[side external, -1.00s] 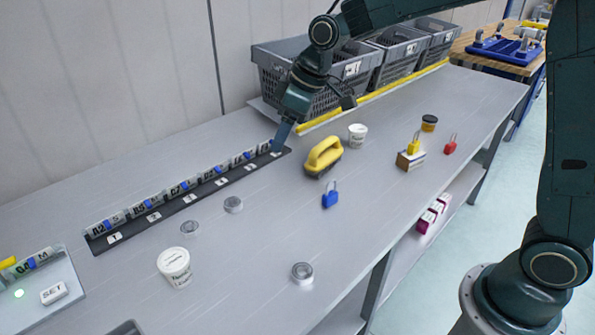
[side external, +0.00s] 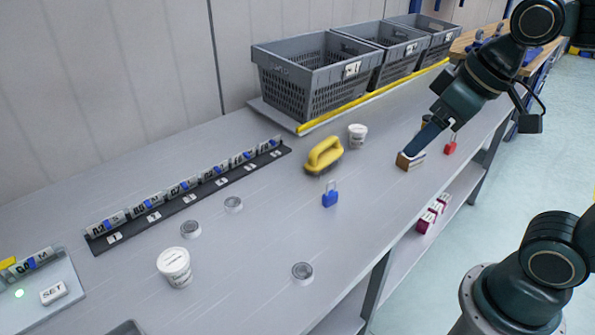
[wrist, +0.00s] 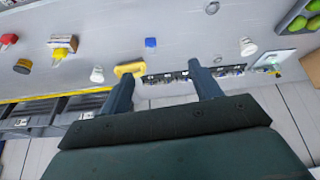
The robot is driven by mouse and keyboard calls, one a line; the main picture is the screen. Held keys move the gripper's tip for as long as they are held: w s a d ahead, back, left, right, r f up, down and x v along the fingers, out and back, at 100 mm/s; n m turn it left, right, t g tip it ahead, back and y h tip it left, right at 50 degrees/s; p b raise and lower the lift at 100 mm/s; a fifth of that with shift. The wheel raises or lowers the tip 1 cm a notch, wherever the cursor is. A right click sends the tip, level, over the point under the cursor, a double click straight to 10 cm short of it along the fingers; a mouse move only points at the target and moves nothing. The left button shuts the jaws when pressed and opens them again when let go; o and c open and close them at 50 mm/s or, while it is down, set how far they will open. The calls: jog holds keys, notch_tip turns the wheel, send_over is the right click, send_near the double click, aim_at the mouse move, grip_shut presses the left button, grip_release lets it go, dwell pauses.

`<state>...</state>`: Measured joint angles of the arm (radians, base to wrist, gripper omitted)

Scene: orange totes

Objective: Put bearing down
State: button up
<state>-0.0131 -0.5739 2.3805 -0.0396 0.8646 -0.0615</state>
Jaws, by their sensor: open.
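Three grey round metal pieces that look like bearings lie flat on the bench: one nearest the front edge (side external: 302,272), one left of centre (side external: 190,229) and one a little farther back (side external: 233,204). My gripper (side external: 410,150) is at the right part of the bench, far from all three. In the wrist view my gripper (wrist: 160,77) has its two fingers spread with nothing between them. In the side view its fingertips overlap the small cardboard box (side external: 408,163); I cannot tell the gap from that view. The yellow padlock on the box shows in the wrist view (wrist: 60,50).
A yellow-handled brush (side external: 323,156), a blue padlock (side external: 330,196), a red padlock (side external: 450,146) and white tubs (side external: 174,266) stand on the bench. Grey crates (side external: 315,80) line the back behind a yellow strip. A dark numbered rack (side external: 190,200) holds several labelled pieces. The front middle is open.

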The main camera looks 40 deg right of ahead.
jog(key=shift+m, duration=0.6)
jog(key=s, duration=0.1)
jog(key=s+f, duration=0.1)
jog(key=s, duration=0.1)
jog(key=s+d, duration=0.1)
jog(key=s, duration=0.1)
jog(key=shift+f, duration=0.3)
jog(key=shift+o, duration=0.5)
jog(key=shift+w, duration=0.1)
jog(key=w+a+f+m+g+y, duration=0.4)
jog(key=w+a+f+m, duration=0.7)
jog(key=w+m, duration=0.4)
jog(key=shift+a+f+m+g, duration=0.35)
jog(key=shift+f+m+g, duration=0.35)
jog(key=shift+m, duration=0.7)
jog(key=shift+w, duration=0.1)
send_near(302, 273)
jog(key=shift+w+a+f, duration=0.1)
jog(key=shift+w+f, duration=0.05)
jog(key=shift+f, duration=0.55)
jog(key=shift+w+a+f, duration=0.1)
jog(key=shift+f, duration=0.65)
